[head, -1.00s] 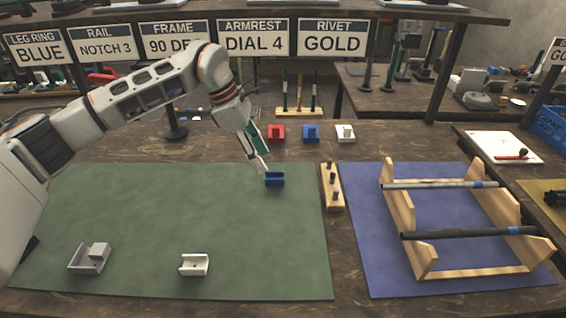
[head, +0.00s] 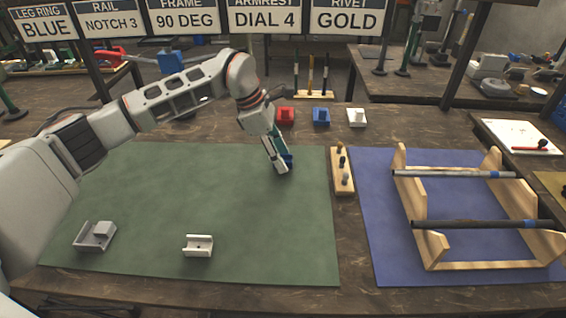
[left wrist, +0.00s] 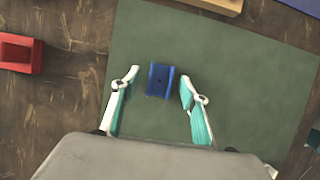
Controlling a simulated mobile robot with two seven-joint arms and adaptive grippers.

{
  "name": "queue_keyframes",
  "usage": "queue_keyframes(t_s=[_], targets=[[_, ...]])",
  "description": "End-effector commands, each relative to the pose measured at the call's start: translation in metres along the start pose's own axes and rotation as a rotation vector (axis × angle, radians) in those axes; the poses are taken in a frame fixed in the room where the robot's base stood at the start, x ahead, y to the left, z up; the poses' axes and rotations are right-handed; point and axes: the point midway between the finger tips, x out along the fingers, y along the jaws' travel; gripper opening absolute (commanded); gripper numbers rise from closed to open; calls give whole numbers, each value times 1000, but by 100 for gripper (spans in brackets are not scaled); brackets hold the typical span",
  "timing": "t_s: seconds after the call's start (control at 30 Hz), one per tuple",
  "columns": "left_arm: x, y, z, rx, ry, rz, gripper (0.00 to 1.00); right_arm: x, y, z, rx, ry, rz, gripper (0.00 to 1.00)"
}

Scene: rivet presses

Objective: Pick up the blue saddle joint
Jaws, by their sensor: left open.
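The blue saddle joint (left wrist: 160,80) lies on the green mat (head: 190,210), near its back right edge. In the head view the joint (head: 288,160) is mostly hidden behind my left gripper (head: 281,170). In the left wrist view my left gripper (left wrist: 158,88) is open. One finger is on each side of the joint, with a gap visible on both sides. I cannot tell how far above the mat the fingertips are. My right gripper is not in view.
Red (head: 285,116), blue (head: 321,116) and white (head: 356,117) blocks stand behind the mat. A wooden peg strip (head: 342,172) is just right of the gripper. Two grey-white parts (head: 95,236) (head: 198,245) lie at the mat's front. A wooden frame with rods (head: 425,238) sits on the blue mat.

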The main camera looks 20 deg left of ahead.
Motion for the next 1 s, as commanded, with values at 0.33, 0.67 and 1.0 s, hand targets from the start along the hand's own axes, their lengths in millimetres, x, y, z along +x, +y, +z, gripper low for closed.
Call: queue_keyframes(t_s=[0.33,0.67,1.0], targets=[[-1,0,0,0,0,0,10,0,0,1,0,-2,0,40],[-6,0,2,0,0,1,10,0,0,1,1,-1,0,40],[-58,1,24,2,-2,7,10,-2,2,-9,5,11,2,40]])
